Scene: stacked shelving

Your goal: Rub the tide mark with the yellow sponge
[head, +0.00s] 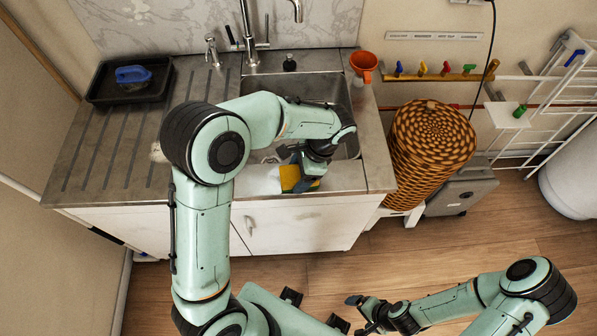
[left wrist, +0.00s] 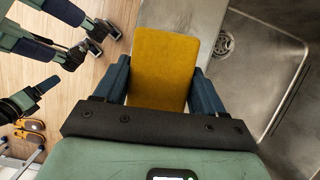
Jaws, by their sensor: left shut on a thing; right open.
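My left gripper (head: 302,181) is shut on the yellow sponge (head: 289,177) at the front edge of the sink unit. In the left wrist view the sponge (left wrist: 165,65) sits flat between the two dark blue fingers (left wrist: 163,85), its broad face toward the camera. Whether it touches the metal is hidden. A pale whitish patch (head: 258,179) lies on the front rim just left of the sponge; I cannot tell if it is the tide mark. My right gripper (head: 358,314) is open and empty, over the floor in front of the unit.
The sink basin (head: 336,92) lies behind my left gripper, with its drain (left wrist: 223,44) beside the sponge in the wrist view. A black tray (head: 156,88) holds a blue-handled brush (head: 133,74). The ribbed drainboard (head: 110,140) is mostly clear.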

